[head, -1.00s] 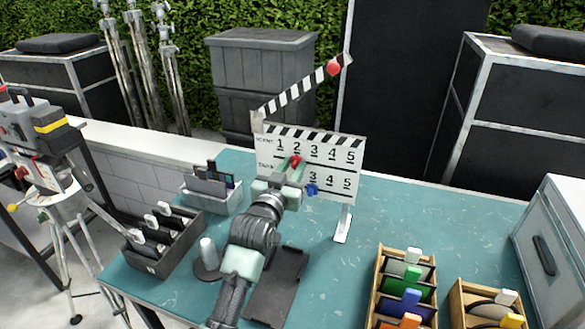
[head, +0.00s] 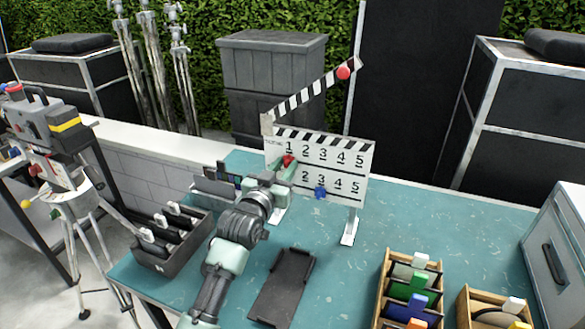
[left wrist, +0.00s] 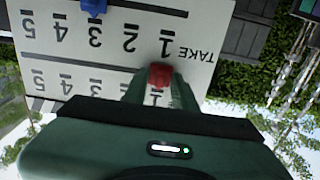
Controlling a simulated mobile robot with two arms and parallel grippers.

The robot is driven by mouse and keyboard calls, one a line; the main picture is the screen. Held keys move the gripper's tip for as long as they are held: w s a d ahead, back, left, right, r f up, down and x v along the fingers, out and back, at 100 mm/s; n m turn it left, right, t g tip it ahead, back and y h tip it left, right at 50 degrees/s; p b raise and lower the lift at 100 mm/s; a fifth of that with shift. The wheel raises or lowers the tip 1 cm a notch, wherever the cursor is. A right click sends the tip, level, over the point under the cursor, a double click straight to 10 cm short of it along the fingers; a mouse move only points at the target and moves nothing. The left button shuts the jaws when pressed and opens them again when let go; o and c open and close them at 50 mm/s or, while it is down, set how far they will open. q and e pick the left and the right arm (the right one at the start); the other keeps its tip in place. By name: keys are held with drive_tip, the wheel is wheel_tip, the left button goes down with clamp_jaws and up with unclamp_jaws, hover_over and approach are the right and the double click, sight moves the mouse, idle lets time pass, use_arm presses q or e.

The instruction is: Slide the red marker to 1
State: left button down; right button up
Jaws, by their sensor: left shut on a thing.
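The white clapperboard (head: 352,171) stands upright on the table, with two rows of numbers 1 to 5. The red marker (head: 288,160) is on the upper row, just below that row's 1. My left gripper (head: 284,171) is shut on it at the board's face. In the left wrist view, upside down, the red marker (left wrist: 160,75) shows between the fingers, between the 1s of the two rows. The fingers hide part of the upper row. My right gripper is not in view.
The striped clap stick (head: 312,90) is raised above the board. A black tray (head: 283,287) lies in front. A grey box (head: 172,240) of cards stands at left, wooden organisers (head: 384,275) at right.

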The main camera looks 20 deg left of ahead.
use_arm(q)
drive_tip(key=c, duration=1.5)
unclamp_jaws()
drive_tip(key=shift+a, duration=0.15)
drive_tip(key=shift+c, duration=0.2)
drive_tip(key=shift+o, duration=0.3)
drive_tip(key=shift+a, duration=0.2)
drive_tip(key=shift+d, duration=0.1)
drive_tip(key=s+b, duration=0.1)
drive_tip(key=s, duration=0.6)
drive_tip(key=shift+s+b, duration=0.3)
drive_tip(key=shift+s, duration=0.1)
